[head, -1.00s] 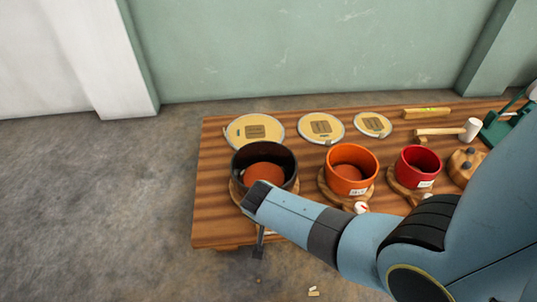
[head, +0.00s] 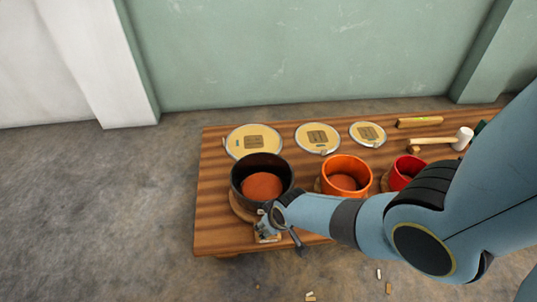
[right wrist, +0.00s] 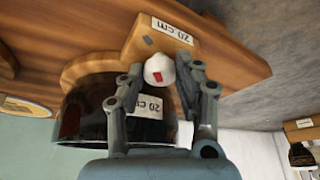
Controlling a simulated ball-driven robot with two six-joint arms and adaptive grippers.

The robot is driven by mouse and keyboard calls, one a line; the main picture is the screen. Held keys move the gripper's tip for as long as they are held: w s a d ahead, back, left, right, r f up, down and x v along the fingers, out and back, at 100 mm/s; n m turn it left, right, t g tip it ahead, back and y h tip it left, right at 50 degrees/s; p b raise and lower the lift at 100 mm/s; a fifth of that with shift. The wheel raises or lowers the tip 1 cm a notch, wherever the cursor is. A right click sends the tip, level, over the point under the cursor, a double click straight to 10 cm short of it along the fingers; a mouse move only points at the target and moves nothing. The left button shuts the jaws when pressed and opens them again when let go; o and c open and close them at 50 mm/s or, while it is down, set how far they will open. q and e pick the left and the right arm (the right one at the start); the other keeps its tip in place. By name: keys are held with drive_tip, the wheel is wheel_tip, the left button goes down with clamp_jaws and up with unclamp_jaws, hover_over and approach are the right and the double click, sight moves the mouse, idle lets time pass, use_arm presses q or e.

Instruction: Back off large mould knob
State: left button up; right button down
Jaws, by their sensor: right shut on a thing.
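The large mould is a black, round pot (head: 262,172) with a terracotta-coloured inside floor, standing on a round wooden base at the left of the table. In the right wrist view the black pot (right wrist: 85,115) carries a "20 CM" label. Its knob (right wrist: 159,70) is white with a red mark and sits in front of a wooden block (right wrist: 145,38) also labelled "20 CM". My right gripper (head: 266,226) is at the pot's front, shut on the knob, with a finger on each side in the right wrist view (right wrist: 158,82). My left gripper is not in view.
An orange mould (head: 345,176) and a red mould (head: 405,172) stand to the right on the wooden table (head: 212,215). Several round discs (head: 254,141) lie behind, with a mallet (head: 440,140) and a level (head: 420,122). Small pieces lie on the floor.

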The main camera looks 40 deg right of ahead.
drive_tip(key=shift+n, duration=0.6)
drive_tip(key=c, duration=1.2)
unclamp_jaws()
drive_tip(key=shift+s, duration=0.1)
drive_tip(key=v, duration=1.2)
drive_tip(key=shift+d, duration=0.25)
